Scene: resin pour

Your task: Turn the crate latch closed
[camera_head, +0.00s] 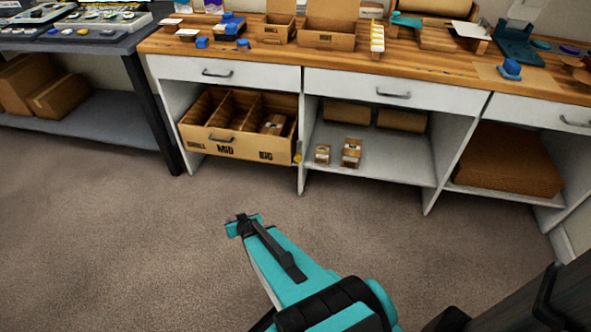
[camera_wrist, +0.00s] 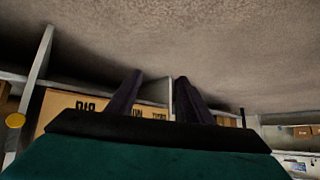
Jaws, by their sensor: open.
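The crate (camera_head: 240,146) is a tan box with dividers, marked SMALL, MID and BIG, sitting in the left bay under the wooden counter. A dark handle (camera_head: 222,138) is on its front. A small yellow round piece (camera_head: 297,158), which looks like the latch, is at the crate's right front edge by the bay divider. My gripper (camera_head: 243,222) is open and empty, over the carpet in front of the bays, apart from the crate.
The middle bay (camera_head: 395,155) holds two small boxes (camera_head: 351,153) and brown rolls or boxes behind. The right bay holds a brown stack (camera_head: 505,160). A dark table (camera_head: 150,90) stands at left. The carpet (camera_head: 110,240) is clear in front of the crate.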

